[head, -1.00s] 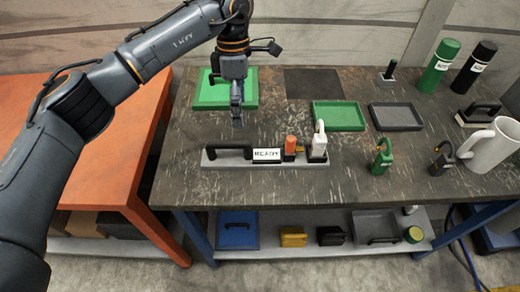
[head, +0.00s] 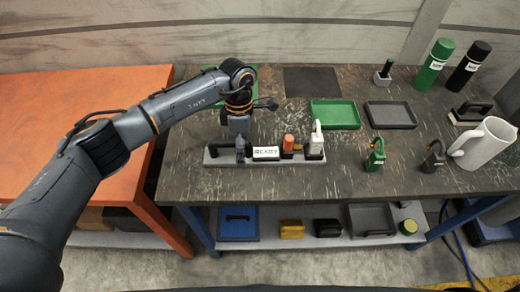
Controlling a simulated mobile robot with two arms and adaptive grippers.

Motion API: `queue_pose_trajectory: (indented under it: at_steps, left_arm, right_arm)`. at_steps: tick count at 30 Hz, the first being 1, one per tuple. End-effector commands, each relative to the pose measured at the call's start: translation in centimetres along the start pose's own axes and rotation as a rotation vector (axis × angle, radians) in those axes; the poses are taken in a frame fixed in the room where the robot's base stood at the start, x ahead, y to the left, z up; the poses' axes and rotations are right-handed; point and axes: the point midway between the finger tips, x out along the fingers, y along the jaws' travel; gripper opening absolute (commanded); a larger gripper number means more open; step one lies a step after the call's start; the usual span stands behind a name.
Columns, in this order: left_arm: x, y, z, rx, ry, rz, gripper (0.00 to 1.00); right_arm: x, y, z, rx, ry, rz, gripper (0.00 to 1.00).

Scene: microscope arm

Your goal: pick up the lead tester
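The lead tester appears to be the long grey bar (head: 215,159) near the front of the dark workbench. It has a black handle (head: 221,149) at its left, a white READY display (head: 266,153), an orange-red plug (head: 288,143) and a white plug-like piece (head: 315,142) at its right. My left gripper (head: 240,156) points down at the right part of the black handle and hides some of it. Its fingers show edge-on, so I cannot tell if they are closed on the handle. The bar rests on the bench. My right gripper is not in view.
Behind are a green mat (head: 250,75), a green tray (head: 335,115) and a grey tray (head: 391,115). Bench space in front is clear.

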Motion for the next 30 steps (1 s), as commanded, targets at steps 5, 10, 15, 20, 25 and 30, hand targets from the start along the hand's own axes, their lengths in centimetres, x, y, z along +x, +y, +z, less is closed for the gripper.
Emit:
queue_pose_trajectory:
  at_steps: [5, 10, 15, 20, 25, 30]
  left_arm:
    - [0.56, 0.00, 0.00, 0.001, 0.000, 0.000, 0.85]
    - [0.53, 0.01, 0.00, 0.001, 0.000, 0.000, 0.75]
    - [0.51, 0.02, 0.00, 0.001, 0.000, 0.001, 0.40]
    - [0.53, 0.02, -0.01, 0.000, 0.000, 0.000, 0.07]
    - [0.32, 0.05, 0.12, 0.001, -0.005, 0.003, 0.00]
    - [0.53, -0.08, 0.06, 0.001, -0.001, -0.002, 0.00]
  right_arm:
    - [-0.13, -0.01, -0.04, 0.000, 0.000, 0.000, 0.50]
    - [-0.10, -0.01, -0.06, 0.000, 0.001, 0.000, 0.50]
    - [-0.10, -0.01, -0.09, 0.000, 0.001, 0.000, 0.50]
    - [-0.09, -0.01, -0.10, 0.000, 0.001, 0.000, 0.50]
    - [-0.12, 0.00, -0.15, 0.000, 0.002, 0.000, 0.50]
    - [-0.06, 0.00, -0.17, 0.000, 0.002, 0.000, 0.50]
